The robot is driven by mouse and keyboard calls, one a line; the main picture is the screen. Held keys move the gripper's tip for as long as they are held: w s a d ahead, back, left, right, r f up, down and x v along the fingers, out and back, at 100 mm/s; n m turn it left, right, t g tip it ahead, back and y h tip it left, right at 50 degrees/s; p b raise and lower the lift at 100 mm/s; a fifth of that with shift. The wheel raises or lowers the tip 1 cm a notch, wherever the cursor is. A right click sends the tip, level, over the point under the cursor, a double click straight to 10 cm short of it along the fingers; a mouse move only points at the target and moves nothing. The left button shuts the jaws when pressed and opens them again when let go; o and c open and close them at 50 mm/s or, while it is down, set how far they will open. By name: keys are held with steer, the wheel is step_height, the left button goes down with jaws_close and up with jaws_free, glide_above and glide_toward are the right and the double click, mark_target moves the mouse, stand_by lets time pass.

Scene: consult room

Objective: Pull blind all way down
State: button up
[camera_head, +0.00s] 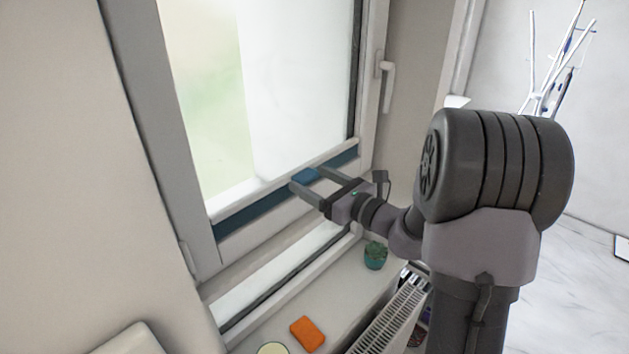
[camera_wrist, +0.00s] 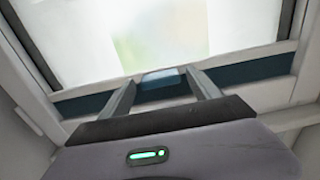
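The window (camera_head: 260,90) has a bright pane in a white frame. A pale horizontal rail (camera_head: 275,177) crosses its lower part, with a dark blue band (camera_head: 250,211) just under it. I cannot tell whether the band belongs to the blind. A lighter blue tab (camera_head: 305,175) sits at the middle of the rail and band; it also shows in the wrist view (camera_wrist: 163,78). My gripper (camera_head: 306,179) reaches to this tab with its fingers apart. In the wrist view, its fingers (camera_wrist: 162,84) stand on either side of the tab, with gaps. Contact is not clear.
A window handle (camera_head: 387,82) is on the right of the frame. The sill below holds a small potted plant (camera_head: 375,255) and an orange block (camera_head: 307,334). A radiator (camera_head: 395,318) stands in front of the sill. A white rack (camera_head: 550,65) is at the far right.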

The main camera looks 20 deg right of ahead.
jaws_close()
step_height(320, 180, down, 4)
steer(key=b, duration=0.3)
steer(key=shift+f+b, duration=0.2)
steer(key=shift+b, duration=0.15)
steer(key=shift+o, duration=1)
jaws_free()
steer(key=b+v, duration=0.1)
steer(key=v, duration=1.6)
steer(key=shift+s, duration=0.25)
